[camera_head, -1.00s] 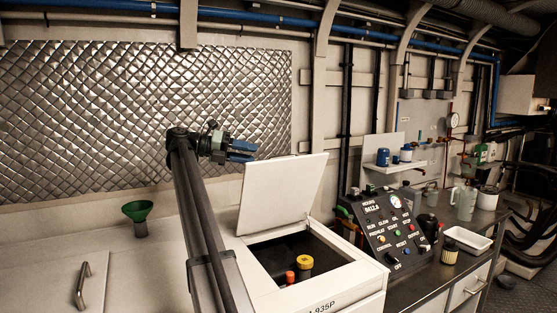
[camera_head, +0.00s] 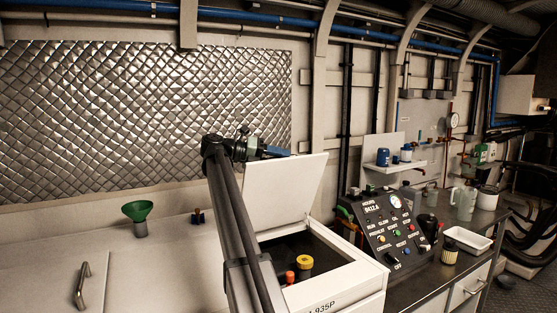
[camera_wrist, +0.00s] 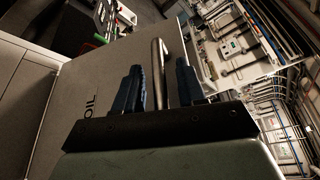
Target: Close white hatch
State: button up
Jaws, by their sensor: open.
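The white hatch (camera_head: 292,192) stands raised and tilted back over the open compartment of the white cabinet (camera_head: 345,278). In the wrist view the outer face of the hatch (camera_wrist: 88,88) shows dark lettering and a metal bar handle (camera_wrist: 158,62). My gripper (camera_head: 278,151) is beside the upper left edge of the hatch, behind its inner face. In the wrist view the blue fingers of my gripper (camera_wrist: 159,72) are apart, with the handle appearing between them. I cannot tell whether they touch it.
A yellow cap (camera_head: 305,262) and a red cap (camera_head: 290,277) sit inside the compartment. A control panel (camera_head: 392,232) stands close on the right. A green funnel (camera_head: 138,211) and a small dark item (camera_head: 198,217) are on the counter at left.

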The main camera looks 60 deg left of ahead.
jog(key=shift+c, duration=0.2)
grip_shut()
jog(key=shift+d, duration=0.1)
